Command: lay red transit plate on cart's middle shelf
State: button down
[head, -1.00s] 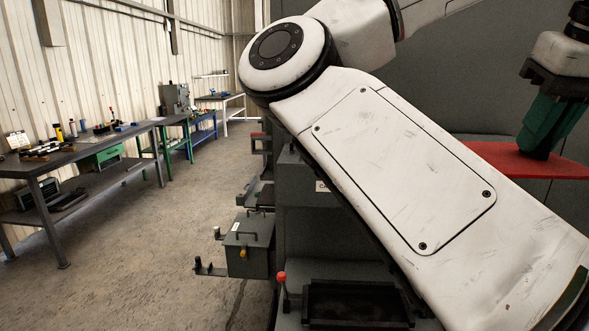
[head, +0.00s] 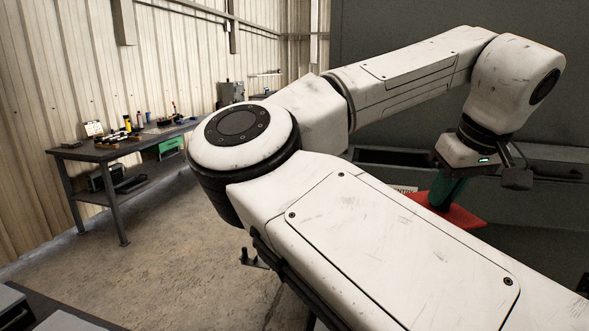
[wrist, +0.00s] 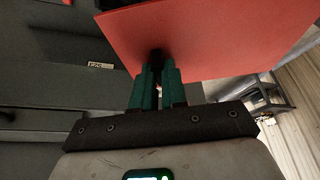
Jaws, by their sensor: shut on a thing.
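The red transit plate (head: 464,219) is held in my gripper (head: 446,192), partly hidden behind my arm in the head view. In the wrist view my gripper's green fingers (wrist: 158,72) are shut on the near edge of the plate (wrist: 225,38), around a dark spot there. The plate reaches away from the fingers beyond the top of that picture. I cannot make out the cart or its middle shelf for certain in either view.
A large grey enclosure (head: 400,80) with a white label (head: 404,189) stands behind my arm. A workbench (head: 110,152) with tools and bottles stands along the corrugated wall. Dark grey flat-topped items (head: 45,318) show at the lower left. Concrete floor (head: 150,265) between is clear.

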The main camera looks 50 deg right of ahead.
jog(key=w+a+f+n+y, duration=0.1)
jog(key=w+a+f+n, duration=0.2)
jog(key=w+a+f, duration=0.55)
jog(key=w+a+f+n+y, duration=0.15)
jog(key=w+a+f, duration=0.35)
jog(key=w+f, duration=0.7)
jog(key=s+a+f, duration=0.1)
jog(key=a+f, duration=0.5)
jog(key=f, duration=0.3)
jog(key=s+a+f+n, duration=0.1)
jog(key=s+a+f, duration=0.1)
jog(key=a+f, duration=0.5)
jog(key=s+a+f+n, duration=0.1)
jog(key=a+f, duration=0.5)
jog(key=f, duration=0.6)
jog(key=shift+s+a+f+t, duration=0.25)
jog(key=shift+s+a+t, duration=0.1)
jog(key=shift+s+t, duration=0.05)
jog(key=shift+w+a+n, duration=0.1)
jog(key=shift+n, duration=0.15)
